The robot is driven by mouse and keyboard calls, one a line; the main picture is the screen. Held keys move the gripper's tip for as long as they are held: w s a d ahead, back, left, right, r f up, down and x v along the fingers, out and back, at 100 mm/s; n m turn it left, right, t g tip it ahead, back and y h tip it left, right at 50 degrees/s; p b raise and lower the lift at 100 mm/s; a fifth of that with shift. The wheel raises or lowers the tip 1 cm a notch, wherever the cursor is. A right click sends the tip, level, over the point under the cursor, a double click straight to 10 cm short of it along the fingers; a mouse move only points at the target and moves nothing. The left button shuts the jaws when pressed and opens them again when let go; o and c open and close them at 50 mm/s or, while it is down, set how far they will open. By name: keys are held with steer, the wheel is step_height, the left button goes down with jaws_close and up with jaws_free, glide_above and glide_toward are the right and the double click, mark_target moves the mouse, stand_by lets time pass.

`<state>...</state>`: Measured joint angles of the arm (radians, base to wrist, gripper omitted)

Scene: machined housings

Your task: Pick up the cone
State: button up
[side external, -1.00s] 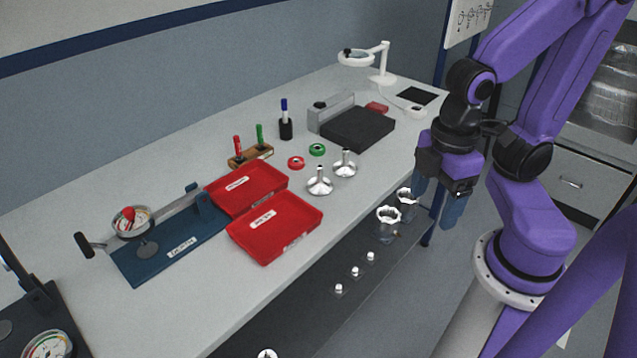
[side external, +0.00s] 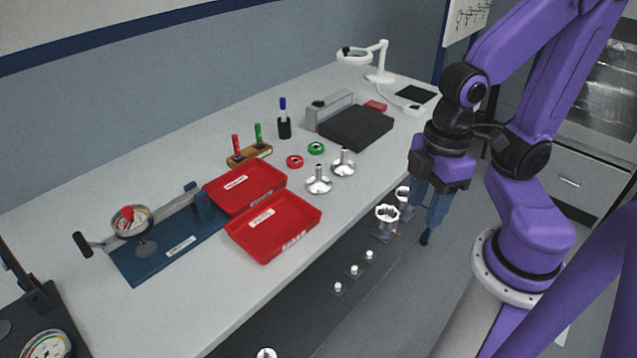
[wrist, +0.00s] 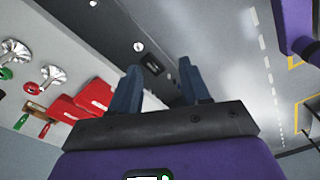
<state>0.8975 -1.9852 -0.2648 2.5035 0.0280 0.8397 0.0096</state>
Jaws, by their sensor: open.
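Two shiny metal cone-shaped parts with thin upright stems stand on the grey table, a front-left cone (side external: 319,184) and a back-right cone (side external: 343,167). I cannot tell which one the task means. Both also show at the left of the wrist view, one cone (wrist: 14,52) near the edge and another cone (wrist: 52,76) beside the red case. My gripper (side external: 427,208) is open and empty, with blue fingers pointing down. It is right of the cones, off the table's front edge. In the wrist view my gripper (wrist: 159,66) has nothing between its fingers.
An open red case (side external: 272,228) lies left of the cones. Scalloped metal parts (side external: 387,214) stand on the dark lower shelf (side external: 330,315) near my gripper. A dark block (side external: 356,127) sits farther back.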

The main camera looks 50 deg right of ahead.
mark_target(324, 188)
steer(key=w+a+f+m+t+y, duration=0.35)
steer(key=w+a+f+m, duration=0.4)
steer(key=w+f, duration=0.35)
steer(key=w+d+f+m+t, duration=0.1)
steer(key=w+d, duration=0.1)
steer(key=w+d+m+t+h, duration=0.1)
steer(key=w+d+m+t, duration=0.1)
steer(key=w, duration=0.1)
steer(key=w+d+f+m+t+h, duration=0.1)
steer(key=w+d+t, duration=0.1)
steer(key=w, duration=0.1)
steer(key=shift+w+d+f+m+h, duration=0.1)
steer(key=shift+d+f+m+h, duration=0.05)
steer(key=shift+f+m+h, duration=0.15)
steer(key=w+d+t+h, duration=0.1)
steer(key=d, duration=0.2)
steer(key=w+d+m+t+h, duration=0.1)
steer(key=d+t, duration=0.1)
steer(key=d, duration=0.1)
steer(key=w+d+m+t+h, duration=0.1)
steer(key=d, duration=0.2)
steer(key=shift+w+t+h, duration=0.25)
steer(key=shift+w+h, duration=0.05)
steer(key=shift+h, duration=0.05)
steer(key=shift+w+d, duration=0.2)
steer(key=shift+w, duration=0.05)
steer(key=shift+x, duration=0.8)
steer(key=shift+w, duration=0.1)
steer(key=shift+x, duration=2.6)
